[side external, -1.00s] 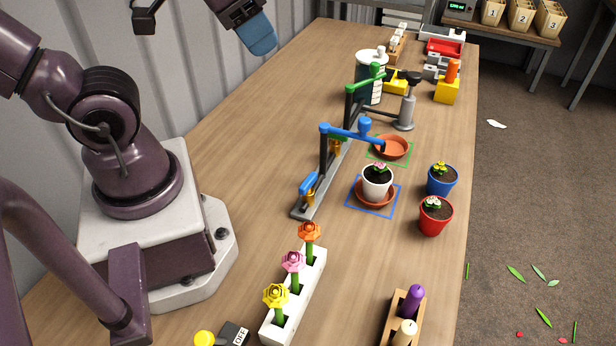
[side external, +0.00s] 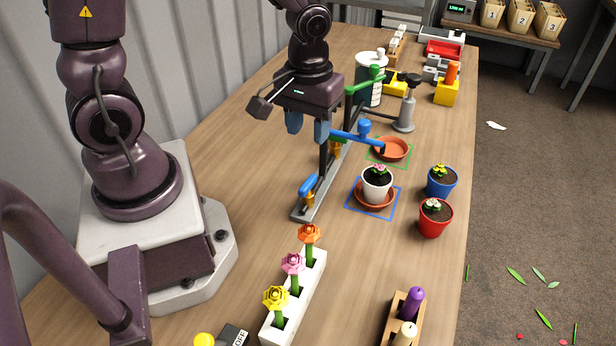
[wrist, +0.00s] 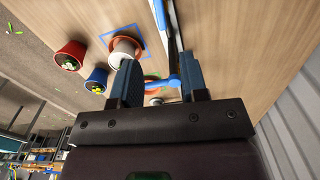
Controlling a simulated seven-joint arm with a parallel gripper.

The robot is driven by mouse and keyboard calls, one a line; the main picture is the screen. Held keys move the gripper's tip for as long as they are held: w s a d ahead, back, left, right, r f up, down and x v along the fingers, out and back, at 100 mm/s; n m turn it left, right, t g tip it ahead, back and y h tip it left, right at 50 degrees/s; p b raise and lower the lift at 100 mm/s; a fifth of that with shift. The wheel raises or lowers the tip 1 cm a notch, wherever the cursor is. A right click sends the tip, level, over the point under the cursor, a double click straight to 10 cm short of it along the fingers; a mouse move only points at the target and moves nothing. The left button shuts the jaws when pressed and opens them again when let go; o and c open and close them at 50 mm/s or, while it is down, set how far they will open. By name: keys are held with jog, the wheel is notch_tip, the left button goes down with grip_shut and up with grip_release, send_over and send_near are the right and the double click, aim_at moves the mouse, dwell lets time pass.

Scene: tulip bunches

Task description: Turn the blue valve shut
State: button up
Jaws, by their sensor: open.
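The blue valve (side external: 308,185) is a blue lever on a brass body, low at the near end of the grey base rail (side external: 312,213). My gripper (side external: 308,130) is open and empty, pointing down, above and behind the valve, beside the top of the blue pipe. In the wrist view my gripper (wrist: 160,65) shows blue pipework between its fingers, with a blue lever, probably the valve (wrist: 160,14), at the top edge. Whether the fingers touch the pipe is unclear.
A green pipe (side external: 362,82) stands behind, with an empty terracotta saucer (side external: 392,149) in a green outline. Blue (side external: 441,182) and red (side external: 435,217) pots stand right. A flower block (side external: 293,300) is in front. Bare table lies left of the rail.

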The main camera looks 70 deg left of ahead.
aim_at(308, 182)
notch_tip(308, 182, down, 12)
jog(key=shift+f, duration=0.1)
dwell(0.4)
grip_shut()
